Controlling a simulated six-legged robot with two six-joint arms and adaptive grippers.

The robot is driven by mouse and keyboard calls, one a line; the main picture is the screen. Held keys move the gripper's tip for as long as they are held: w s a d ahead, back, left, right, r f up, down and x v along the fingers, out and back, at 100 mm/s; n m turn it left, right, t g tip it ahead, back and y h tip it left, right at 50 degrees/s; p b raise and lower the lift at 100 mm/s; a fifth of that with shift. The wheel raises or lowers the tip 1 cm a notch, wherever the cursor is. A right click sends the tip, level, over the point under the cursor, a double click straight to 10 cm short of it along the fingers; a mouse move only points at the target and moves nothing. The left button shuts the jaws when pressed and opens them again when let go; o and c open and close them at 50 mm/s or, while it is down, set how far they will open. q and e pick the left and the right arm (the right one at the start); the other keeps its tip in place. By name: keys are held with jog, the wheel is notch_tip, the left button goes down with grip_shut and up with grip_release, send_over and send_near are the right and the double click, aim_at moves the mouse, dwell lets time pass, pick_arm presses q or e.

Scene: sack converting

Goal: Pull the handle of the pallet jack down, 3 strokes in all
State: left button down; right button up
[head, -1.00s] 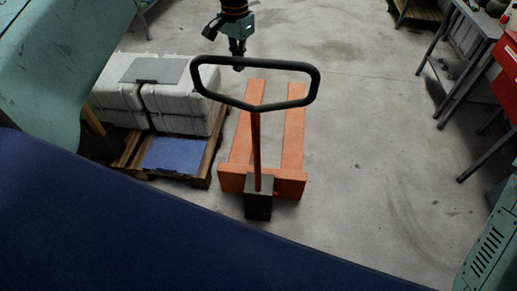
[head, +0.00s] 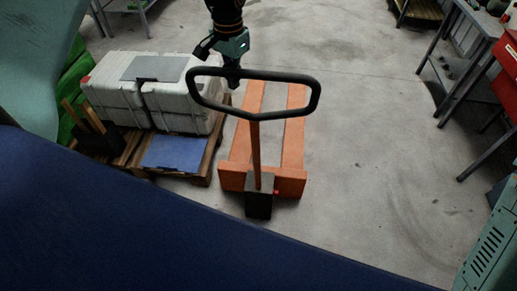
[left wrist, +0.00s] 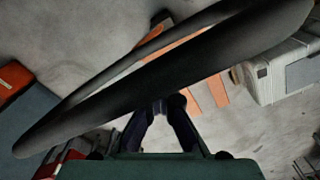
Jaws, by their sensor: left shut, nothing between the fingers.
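The orange pallet jack (head: 293,135) stands on the floor with its two forks pointing away from me. Its black loop handle (head: 316,97) tops an orange shaft (head: 256,150) rising from a dark base. My left gripper (head: 232,80) is shut and empty, with its fingertips at the far bar of the loop, left of its middle. In the left wrist view the handle (left wrist: 150,90) crosses close in front of my fingers (left wrist: 160,112) and partly covers their tips. Whether they touch the bar I cannot tell. My right gripper is not in view.
A wooden pallet (head: 205,160) with white cases (head: 180,105) and a blue panel (head: 172,152) stands left of the jack. Work tables (head: 470,30) and a red cabinet (head: 507,70) stand at the right. The floor right of the jack is clear.

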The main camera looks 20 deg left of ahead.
pick_arm(q)
jog(key=s+d+f, duration=0.1)
jog(key=s+f, duration=0.1)
jog(key=s, duration=0.4)
jog(key=shift+s+d, duration=0.3)
jog(key=shift+d, duration=0.05)
jog(key=s+d+f, duration=0.1)
jog(key=s+f, duration=0.1)
jog(key=s, duration=0.4)
jog(key=shift+s+d, duration=0.25)
jog(key=shift+s, duration=0.15)
jog(key=s+d+f, duration=0.1)
jog(key=s+f, duration=0.1)
jog(key=s, duration=0.4)
jog(key=shift+d+f, duration=0.3)
jog(key=shift+s+f, duration=0.1)
jog(key=shift+f, duration=0.05)
